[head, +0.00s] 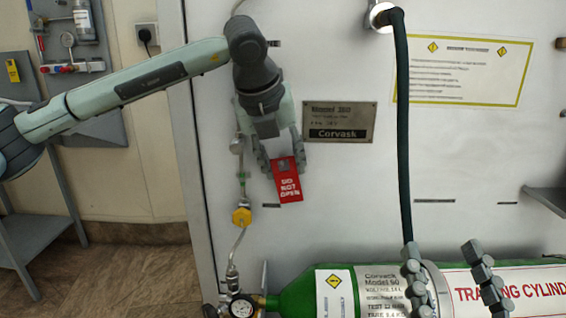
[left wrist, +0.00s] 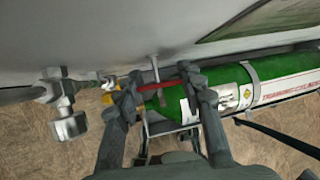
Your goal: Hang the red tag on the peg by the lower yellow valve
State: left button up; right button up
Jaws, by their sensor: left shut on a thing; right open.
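The red tag (head: 288,186), lettered DO NOT OPEN, hangs below my left gripper (head: 283,160), which is shut on its upper end in front of the white panel. The left wrist view shows the tag edge-on (left wrist: 166,84) between the fingertips (left wrist: 160,88). A yellow valve (head: 241,216) sits on the thin pipe below and left of the tag; part of it shows in the left wrist view (left wrist: 112,84). A pale rod (left wrist: 155,68), perhaps the peg, stands out from the panel close to the tag. My right gripper (head: 452,280) is open, before the green cylinder.
The green cylinder (head: 298,293) lies along the bottom, with a gauge (head: 242,306) at its left end. A dark hose (head: 403,130) hangs down the panel right of the tag. A nameplate (head: 340,121) is beside my left gripper. A grey shelf (head: 548,198) juts at right.

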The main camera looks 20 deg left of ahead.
pick_arm(q)
jog(key=o, duration=0.9)
jog(key=shift+o, duration=0.2)
jog(key=shift+r, duration=0.1)
